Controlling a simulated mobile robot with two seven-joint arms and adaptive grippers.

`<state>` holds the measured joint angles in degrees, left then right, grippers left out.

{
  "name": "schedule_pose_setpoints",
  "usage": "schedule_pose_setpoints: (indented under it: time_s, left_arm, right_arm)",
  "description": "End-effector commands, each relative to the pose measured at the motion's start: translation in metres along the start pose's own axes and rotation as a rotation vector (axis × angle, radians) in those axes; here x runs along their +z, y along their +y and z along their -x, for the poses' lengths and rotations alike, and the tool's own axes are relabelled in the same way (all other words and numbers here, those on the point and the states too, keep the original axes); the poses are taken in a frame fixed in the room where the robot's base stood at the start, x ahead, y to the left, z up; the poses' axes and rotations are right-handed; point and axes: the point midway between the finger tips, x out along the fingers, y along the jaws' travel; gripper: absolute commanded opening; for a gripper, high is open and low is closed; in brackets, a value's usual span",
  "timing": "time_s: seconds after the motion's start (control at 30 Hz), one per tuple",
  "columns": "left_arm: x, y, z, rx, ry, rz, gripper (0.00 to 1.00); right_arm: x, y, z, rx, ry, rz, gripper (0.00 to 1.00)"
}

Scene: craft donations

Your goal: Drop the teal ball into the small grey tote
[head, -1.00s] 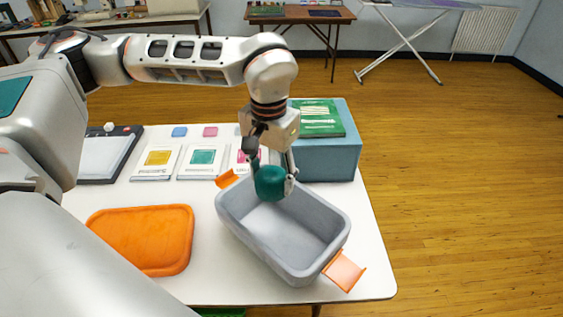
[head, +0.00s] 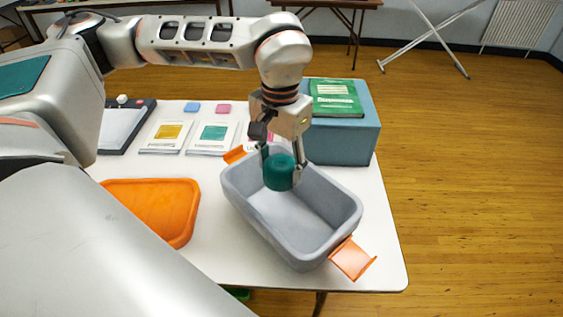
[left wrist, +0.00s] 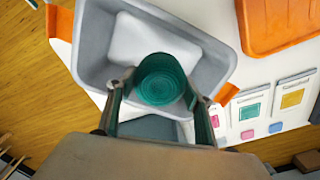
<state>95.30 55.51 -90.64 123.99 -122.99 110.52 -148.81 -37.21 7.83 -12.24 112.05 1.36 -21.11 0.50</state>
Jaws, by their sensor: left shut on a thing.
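The teal ball (head: 279,172) is held between the fingers of my left gripper (head: 281,168), which is shut on it. It looks more like a ball of yarn with a flattened face in the left wrist view (left wrist: 161,80). The small grey tote (head: 310,250) stands on the white table with orange handles at its two ends. The ball and fingertips are over the far part of the tote's opening; the exact height is hard to tell. The tote's visible floor is bare, and it shows around the ball in the left wrist view (left wrist: 215,62). My right gripper is not in view.
An orange tray (head: 155,205) lies left of the tote. A blue box (head: 345,145) with a green book (head: 335,98) on top stands behind it. Several cards with coloured squares (head: 213,138) and a dark-framed board (head: 122,128) line the back. Open floor lies to the right.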

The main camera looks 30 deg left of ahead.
Motion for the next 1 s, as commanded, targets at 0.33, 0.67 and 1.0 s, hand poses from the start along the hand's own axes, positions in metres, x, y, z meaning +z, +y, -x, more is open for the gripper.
schedule_pose_setpoints:
  time_s: [0.33,0.67,1.0]
  left_arm:
    - [0.0,0.0,0.001,0.0,0.002,0.0,0.7]
    - [-0.001,0.0,0.004,0.0,0.003,0.0,0.7]
    - [-0.002,0.0,0.059,0.0,0.008,0.0,0.7]
  right_arm:
    - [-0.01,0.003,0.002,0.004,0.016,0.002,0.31]
    - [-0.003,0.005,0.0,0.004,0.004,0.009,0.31]
    - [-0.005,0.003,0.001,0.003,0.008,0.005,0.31]
